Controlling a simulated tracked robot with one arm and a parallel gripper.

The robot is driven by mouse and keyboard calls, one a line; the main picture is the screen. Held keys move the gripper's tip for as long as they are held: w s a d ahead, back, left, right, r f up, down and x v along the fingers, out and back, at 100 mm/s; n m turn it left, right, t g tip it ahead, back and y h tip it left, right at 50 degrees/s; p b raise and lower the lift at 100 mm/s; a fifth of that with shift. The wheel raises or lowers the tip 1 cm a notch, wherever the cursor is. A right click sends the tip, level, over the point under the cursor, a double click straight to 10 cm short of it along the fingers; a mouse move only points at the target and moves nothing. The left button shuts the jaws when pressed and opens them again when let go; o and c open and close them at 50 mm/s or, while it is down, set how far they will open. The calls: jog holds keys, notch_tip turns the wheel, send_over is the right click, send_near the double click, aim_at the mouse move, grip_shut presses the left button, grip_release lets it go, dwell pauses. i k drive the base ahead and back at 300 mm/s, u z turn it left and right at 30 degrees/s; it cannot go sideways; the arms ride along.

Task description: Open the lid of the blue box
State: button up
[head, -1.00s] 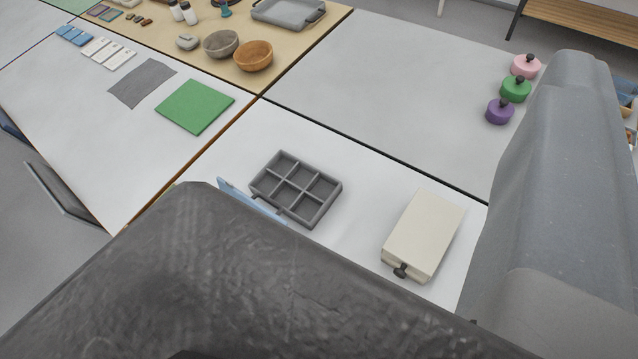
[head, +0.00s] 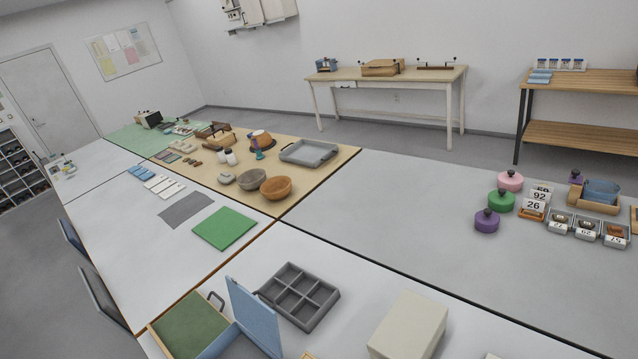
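A blue panel (head: 256,318) stands tilted up near the bottom of the head view. It looks like the raised lid of the blue box, whose blue edge (head: 218,344) shows at its lower left. The box's inside and front are mostly cut off by the frame's bottom edge, so I cannot tell how far the lid is swung. My gripper is not in view.
A green-lined wooden tray (head: 187,326) lies left of the panel. A grey divided tray (head: 300,295) lies close to its right, and a cream box (head: 408,325) stands farther right. White table (head: 355,290) is bare between them. Bowls (head: 275,188) stand farther back.

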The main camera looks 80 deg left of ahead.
aim_at(261, 319)
jog(key=z, duration=0.65)
jog(key=k, duration=2.35)
jog(key=u, duration=2.25)
jog(key=i, duration=1.05)
jog(key=u, duration=0.05)
